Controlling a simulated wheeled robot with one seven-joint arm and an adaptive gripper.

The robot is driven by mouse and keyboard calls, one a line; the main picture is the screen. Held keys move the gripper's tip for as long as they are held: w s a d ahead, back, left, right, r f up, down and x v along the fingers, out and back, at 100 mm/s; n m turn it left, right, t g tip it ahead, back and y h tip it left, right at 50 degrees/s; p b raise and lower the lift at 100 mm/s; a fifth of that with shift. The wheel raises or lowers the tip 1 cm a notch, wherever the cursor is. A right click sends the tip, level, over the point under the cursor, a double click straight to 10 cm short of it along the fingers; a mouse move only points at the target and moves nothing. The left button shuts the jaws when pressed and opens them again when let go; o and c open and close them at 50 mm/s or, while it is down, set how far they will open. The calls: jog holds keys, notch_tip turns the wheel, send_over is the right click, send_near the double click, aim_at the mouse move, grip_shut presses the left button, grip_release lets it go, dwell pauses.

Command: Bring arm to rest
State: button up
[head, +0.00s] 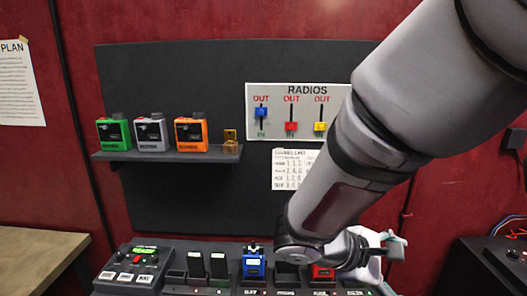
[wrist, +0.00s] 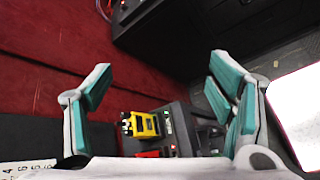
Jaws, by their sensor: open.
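My arm (head: 375,140) reaches down from the upper right across the head view. My gripper (wrist: 158,62) is open, with its two teal-padded fingers spread apart and nothing between the tips. In the head view its white body and one teal pad (head: 393,241) show at the lower right, partly hidden by my arm. A blue radio (head: 253,263) and a red radio (head: 322,272) stand in the dock. In the wrist view a yellow radio (wrist: 140,124) and a red one (wrist: 153,154) show below the fingers, apart from them.
A shelf (head: 165,156) holds green (head: 114,134), grey (head: 150,134) and orange (head: 191,135) radios and a small brown object. A RADIOS slider panel (head: 271,130) hangs on the dark board. A button console (head: 135,268) stands left of the dock, and a dark case (head: 497,262) at the right.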

jog(key=s+r+m+g+y, duration=0.2)
jog(key=s+r+m+y, duration=0.1)
jog(key=s+m+y, duration=0.4)
jog(key=s+a+r+m+t+y, duration=0.4)
jog(key=s+a+r+t, duration=0.1)
jog(key=r, duration=0.2)
jog(key=shift+a+r+y, duration=0.2)
jog(key=shift+a+y, duration=0.1)
jog(key=shift+a, duration=0.1)
dwell(1.6)
